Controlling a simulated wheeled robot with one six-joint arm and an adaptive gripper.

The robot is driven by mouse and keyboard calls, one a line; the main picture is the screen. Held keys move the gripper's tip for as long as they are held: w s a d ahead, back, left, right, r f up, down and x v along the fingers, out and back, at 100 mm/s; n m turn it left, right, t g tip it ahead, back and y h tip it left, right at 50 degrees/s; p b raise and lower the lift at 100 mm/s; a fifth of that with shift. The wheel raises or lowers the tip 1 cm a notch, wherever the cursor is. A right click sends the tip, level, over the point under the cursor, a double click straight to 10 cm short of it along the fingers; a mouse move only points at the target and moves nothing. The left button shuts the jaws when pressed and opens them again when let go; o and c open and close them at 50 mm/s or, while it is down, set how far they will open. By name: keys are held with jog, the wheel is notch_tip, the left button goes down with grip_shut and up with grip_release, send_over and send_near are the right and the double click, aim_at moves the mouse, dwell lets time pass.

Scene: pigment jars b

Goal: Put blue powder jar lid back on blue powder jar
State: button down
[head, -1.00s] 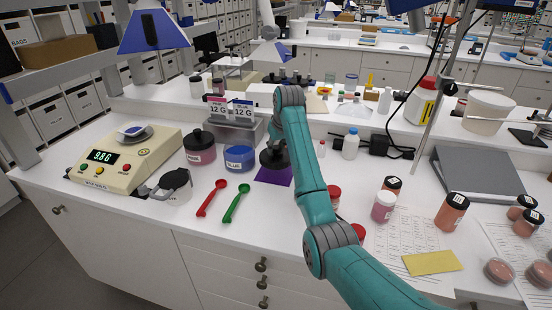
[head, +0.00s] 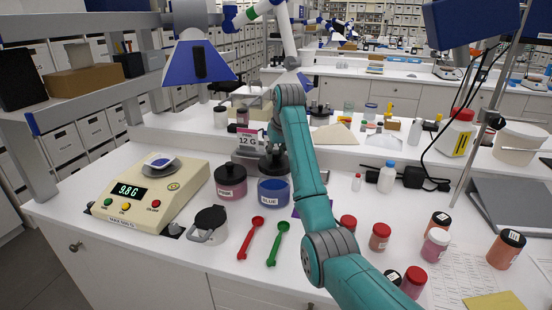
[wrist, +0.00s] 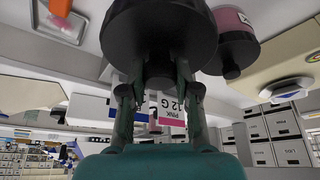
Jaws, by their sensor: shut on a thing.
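The blue powder jar (head: 273,193) stands upright on the white bench, to the right of the lidded pink jar (head: 230,187). The black lid (head: 274,164) is over the blue jar; I cannot tell whether it touches the rim. In the wrist view, my gripper (wrist: 160,84) is shut on the knob of this wide black lid (wrist: 160,32). In the head view, my gripper (head: 274,146) is partly hidden by my arm. The blue jar's opening is hidden by the lid in the wrist view.
The scale (head: 150,195), reading 9.8 G, stands left. A pink-labelled sign (head: 247,141) stands close behind. Red-lidded jars (head: 380,237) stand right.

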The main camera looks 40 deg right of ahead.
aim_at(275, 163)
jog(key=shift+w+a, duration=0.15)
jog(key=shift+w, duration=0.05)
jog(key=shift+a+f, duration=0.15)
jog(key=shift+f, duration=2.5)
jog(key=shift+f, duration=0.6)
jog(key=c, duration=0.8)
grip_release()
jog(key=shift+o, duration=0.2)
jog(key=shift+r, duration=0.1)
jog(key=shift+r, duration=2.9)
